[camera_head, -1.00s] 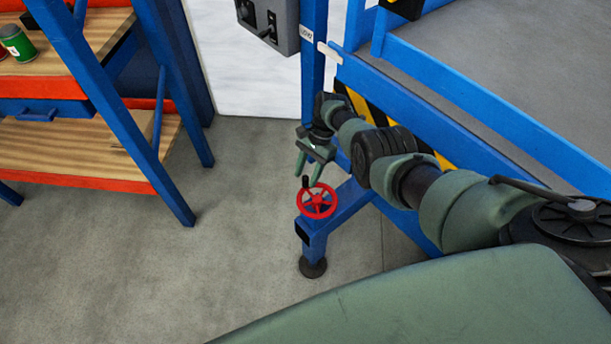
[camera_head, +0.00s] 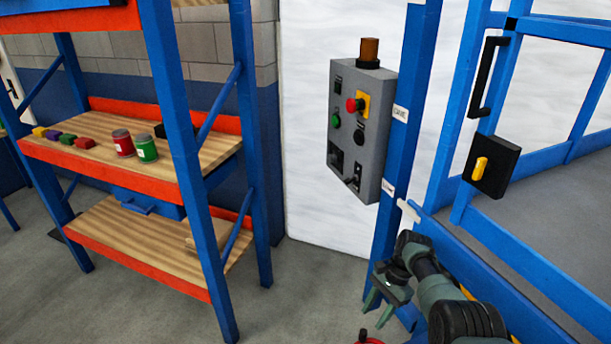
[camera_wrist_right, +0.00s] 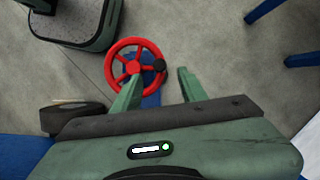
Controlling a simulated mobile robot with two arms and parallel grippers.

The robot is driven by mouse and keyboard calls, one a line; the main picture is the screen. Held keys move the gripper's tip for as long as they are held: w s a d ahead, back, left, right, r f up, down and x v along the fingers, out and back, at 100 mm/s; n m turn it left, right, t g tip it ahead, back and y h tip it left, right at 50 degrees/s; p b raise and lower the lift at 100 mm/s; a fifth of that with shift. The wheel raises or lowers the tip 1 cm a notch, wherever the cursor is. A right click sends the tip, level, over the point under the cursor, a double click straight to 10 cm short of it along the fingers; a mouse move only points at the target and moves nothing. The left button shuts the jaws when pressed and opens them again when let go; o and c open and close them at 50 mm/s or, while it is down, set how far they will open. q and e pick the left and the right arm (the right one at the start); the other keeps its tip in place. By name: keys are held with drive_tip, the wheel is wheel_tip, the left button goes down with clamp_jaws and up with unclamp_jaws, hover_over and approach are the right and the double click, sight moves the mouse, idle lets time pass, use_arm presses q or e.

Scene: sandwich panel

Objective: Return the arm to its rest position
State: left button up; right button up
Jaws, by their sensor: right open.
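My right arm comes in from the lower right in the head view. Its gripper (camera_head: 377,308) is open and empty, with the fingers pointing down. A red handwheel shows only its top at the bottom edge, just below the fingertips (camera_head: 369,340). In the right wrist view the open fingers (camera_wrist_right: 158,80) have the red handwheel (camera_wrist_right: 114,72) and its dark knob beyond their tips. The left finger overlaps the wheel in the picture; I cannot tell whether they touch. My left gripper is not in view.
A grey control box (camera_head: 345,125) with a red button hangs on the blue post. A blue frame with a door handle (camera_head: 488,76) stands at right. Shelving (camera_head: 130,255) with cans and small blocks stands at left. Grey floor (camera_head: 310,300) is clear between.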

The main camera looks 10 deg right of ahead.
drive_tip(key=s+d+f+n, duration=0.1)
drive_tip(key=s+f+n+h, duration=0.1)
drive_tip(key=s+f, duration=0.1)
drive_tip(key=s+d+f+n+h, duration=0.1)
drive_tip(key=s, duration=0.1)
drive_tip(key=shift+d+f+t, duration=0.3)
drive_tip(key=shift+d+f, duration=0.05)
drive_tip(key=shift+f, duration=0.05)
drive_tip(key=s+a+r+n+t+h, duration=0.1)
drive_tip(key=s+a+r+n, duration=0.2)
drive_tip(key=s, duration=0.5)
drive_tip(key=s+a+n+t+h, duration=0.2)
drive_tip(key=s+n, duration=0.4)
drive_tip(key=s, duration=0.2)
drive_tip(key=s+a+r+n+t+y, duration=0.1)
drive_tip(key=s+a+r+n, duration=0.15)
drive_tip(key=s+r, duration=0.25)
drive_tip(key=s+a+r+n+t, duration=0.1)
drive_tip(key=s+a+r, duration=0.2)
drive_tip(key=s+r, duration=0.2)
wheel_tip(320, 180, down, 28)
drive_tip(key=s+r+g, duration=0.1)
drive_tip(key=s+g, duration=0.1)
drive_tip(key=s+d+f+g, duration=0.1)
drive_tip(key=s+d+f, duration=0.1)
drive_tip(key=s+f, duration=1.3)
drive_tip(key=shift+s+d, duration=0.35)
drive_tip(key=shift+s, duration=0.35)
